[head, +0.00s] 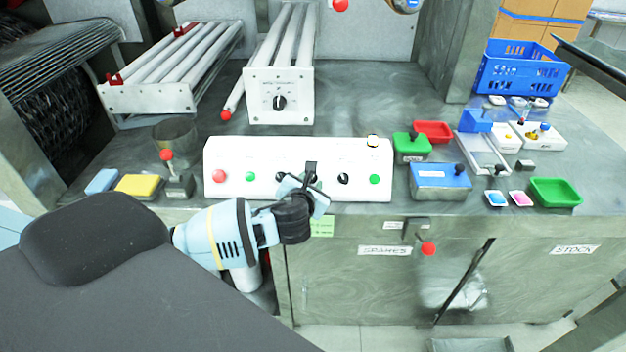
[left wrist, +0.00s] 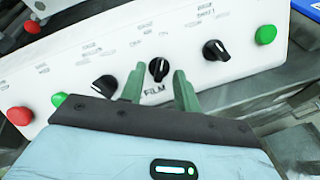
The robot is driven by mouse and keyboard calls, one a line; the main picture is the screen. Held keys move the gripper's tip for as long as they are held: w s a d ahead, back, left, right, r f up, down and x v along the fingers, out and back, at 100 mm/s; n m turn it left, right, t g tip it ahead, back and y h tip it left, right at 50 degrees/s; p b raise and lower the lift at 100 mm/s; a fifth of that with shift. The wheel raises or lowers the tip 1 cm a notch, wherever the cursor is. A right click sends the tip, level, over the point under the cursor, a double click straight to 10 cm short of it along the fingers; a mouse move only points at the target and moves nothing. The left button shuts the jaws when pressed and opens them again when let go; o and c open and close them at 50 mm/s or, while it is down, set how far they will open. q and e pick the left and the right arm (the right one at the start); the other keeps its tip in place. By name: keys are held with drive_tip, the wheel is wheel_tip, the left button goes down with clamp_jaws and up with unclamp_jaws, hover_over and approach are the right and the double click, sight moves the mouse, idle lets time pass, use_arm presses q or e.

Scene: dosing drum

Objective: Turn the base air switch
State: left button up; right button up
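A white control panel (head: 228,152) stands on the bench with a row of buttons and three black rotary knobs. The other knobs are the left knob (left wrist: 105,87) and the right knob (left wrist: 216,50). My left gripper (left wrist: 159,88) is open, with its two green fingers on either side of the middle knob; contact cannot be told. In the head view it partly hides this knob. My right gripper is not in view.
A red button (head: 218,176) and green buttons (head: 250,176) (head: 375,179) flank the knobs. A white box with a knob (head: 279,100) stands behind. A yellow sponge (head: 139,186) lies left; a blue box (head: 440,182) and blue crate (head: 518,72) are right.

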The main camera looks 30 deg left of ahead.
use_arm(q)
drive_tip(key=shift+x, duration=0.9)
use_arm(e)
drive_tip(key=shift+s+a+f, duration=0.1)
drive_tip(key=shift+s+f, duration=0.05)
use_arm(q)
drive_tip(key=c, duration=0.6)
drive_tip(key=shift+d+r+n+y+p, duration=0.15)
drive_tip(key=shift+n+y+p, duration=0.35)
drive_tip(key=shift+n, duration=0.7)
drive_tip(key=shift+r+n+p, duration=0.1)
drive_tip(key=shift+n+p, duration=0.35)
drive_tip(key=shift+n, duration=0.45)
drive_tip(key=n+y, duration=0.1)
drive_tip(key=n, duration=0.2)
drive_tip(key=shift+g, duration=0.3)
drive_tip(key=n, duration=0.3)
drive_tip(key=n+g+y, duration=0.1)
drive_tip(key=n, duration=0.2)
drive_tip(key=shift+f+y, duration=0.25)
drive_tip(key=shift+y, duration=0.05)
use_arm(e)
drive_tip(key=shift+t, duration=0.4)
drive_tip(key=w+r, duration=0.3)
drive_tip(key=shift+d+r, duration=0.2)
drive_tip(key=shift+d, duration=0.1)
use_arm(q)
drive_tip(key=shift+n+g, duration=0.3)
drive_tip(key=shift+n, duration=0.1)
